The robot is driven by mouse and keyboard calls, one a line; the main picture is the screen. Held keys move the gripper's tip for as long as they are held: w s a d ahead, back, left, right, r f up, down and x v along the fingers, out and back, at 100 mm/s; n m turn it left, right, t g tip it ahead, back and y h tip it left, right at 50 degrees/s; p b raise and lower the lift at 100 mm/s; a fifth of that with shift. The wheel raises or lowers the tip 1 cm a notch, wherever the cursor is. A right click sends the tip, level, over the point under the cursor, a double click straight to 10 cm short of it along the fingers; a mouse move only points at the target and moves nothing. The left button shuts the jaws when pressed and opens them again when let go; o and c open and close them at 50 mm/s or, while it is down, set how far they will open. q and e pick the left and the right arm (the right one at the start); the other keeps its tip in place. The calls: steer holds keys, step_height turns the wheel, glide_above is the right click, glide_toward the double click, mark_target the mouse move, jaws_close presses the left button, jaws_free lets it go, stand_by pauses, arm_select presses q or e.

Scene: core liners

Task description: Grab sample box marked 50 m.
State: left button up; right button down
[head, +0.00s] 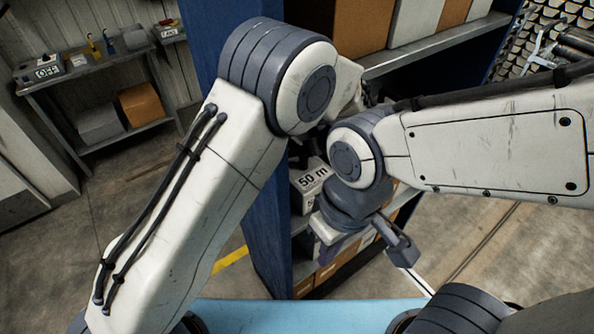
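The sample box marked 50 m (312,181) is a pale box with black lettering. It sits on a shelf of the blue rack, between my two arms, and its right side is hidden by my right arm. My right gripper (368,248) hangs below and to the right of it, apart from the box. Its two fingers look spread, with nothing visible between them. My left arm rises from the lower left and bends over at the top. Dark parts just above the box may belong to my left gripper, which is mostly hidden behind the arm, so its fingers cannot be made out.
The blue rack (266,215) has an upright left of the box and more boxes (362,25) on its upper shelf. Lower shelves hold brown boxes (327,270). A side bench (95,72) stands at the far left. Floor (150,170) between is clear.

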arm_select(q)
jaws_close()
steer(key=shift+r, duration=0.1)
stand_by(1.2)
